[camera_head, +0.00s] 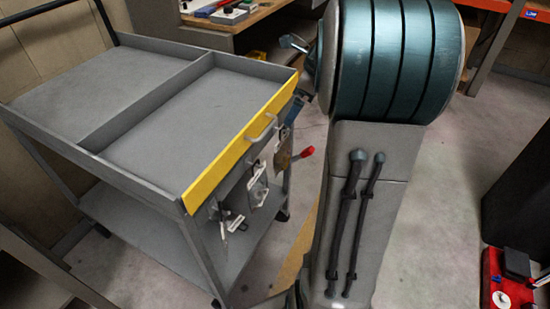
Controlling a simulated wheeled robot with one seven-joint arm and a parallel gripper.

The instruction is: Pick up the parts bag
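I cannot make out a parts bag in this view. Small items hang at the front of a grey cart, among them a brownish flat piece (283,152) and a whitish metal piece (257,188), too small to identify surely. My arm, a grey link with a teal banded joint, fills the centre right and hides part of the floor and bench behind it. My gripper's fingers do not show.
The grey cart (120,128) has a divided, empty top tray, a yellow front edge (240,143) and a lower shelf (150,235). A wooden bench (235,35) stands behind. A red object (506,285) is at lower right. Floor (450,200) right of my arm is clear.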

